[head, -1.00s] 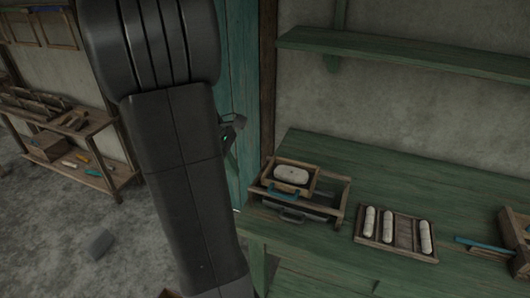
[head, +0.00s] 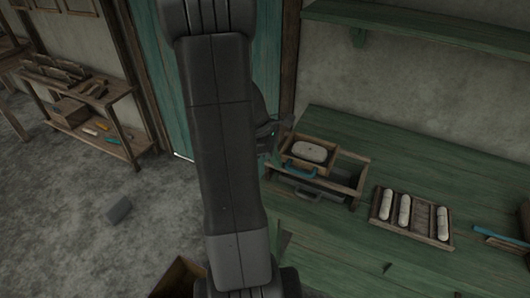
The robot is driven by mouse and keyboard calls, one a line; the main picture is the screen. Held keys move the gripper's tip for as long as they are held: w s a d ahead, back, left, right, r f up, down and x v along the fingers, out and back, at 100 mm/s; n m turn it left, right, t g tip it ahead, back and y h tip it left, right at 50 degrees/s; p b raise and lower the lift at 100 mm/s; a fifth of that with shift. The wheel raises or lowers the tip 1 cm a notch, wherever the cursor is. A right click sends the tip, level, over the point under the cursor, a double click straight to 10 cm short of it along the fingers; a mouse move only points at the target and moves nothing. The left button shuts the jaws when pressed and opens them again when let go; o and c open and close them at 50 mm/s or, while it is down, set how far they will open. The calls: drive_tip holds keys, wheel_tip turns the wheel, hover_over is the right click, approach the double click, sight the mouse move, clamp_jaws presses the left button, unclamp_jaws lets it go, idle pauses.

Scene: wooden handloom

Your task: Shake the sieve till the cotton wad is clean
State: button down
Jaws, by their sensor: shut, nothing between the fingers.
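The sieve (head: 328,167) is a small wooden frame with a blue handle, sitting at the upper left on a larger wooden box (head: 349,187) on the green table. The white cotton wad (head: 310,151) lies inside the sieve. Its surface is too small in view to tell how clean it is. My gripper (head: 276,131) is just left of the sieve, partly hidden behind my arm. It looks empty and apart from the sieve's handle.
A wooden tray (head: 422,219) with several white rolls lies to the right on the green table (head: 345,240). A blue-handled tool (head: 496,236) lies at the far right. A shelf (head: 430,27) hangs above. A wooden rack (head: 95,113) stands at left.

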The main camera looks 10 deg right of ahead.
sight(303, 174)
drive_tip(key=shift+s+d, duration=0.1)
drive_tip(key=shift+d, duration=0.3)
drive_tip(key=s+d, duration=0.2)
drive_tip(key=d, duration=0.1)
drive_tip(key=s+d, duration=0.1)
drive_tip(key=d, duration=0.1)
drive_tip(key=shift+s+d, duration=0.2)
drive_tip(key=shift+s, duration=0.2)
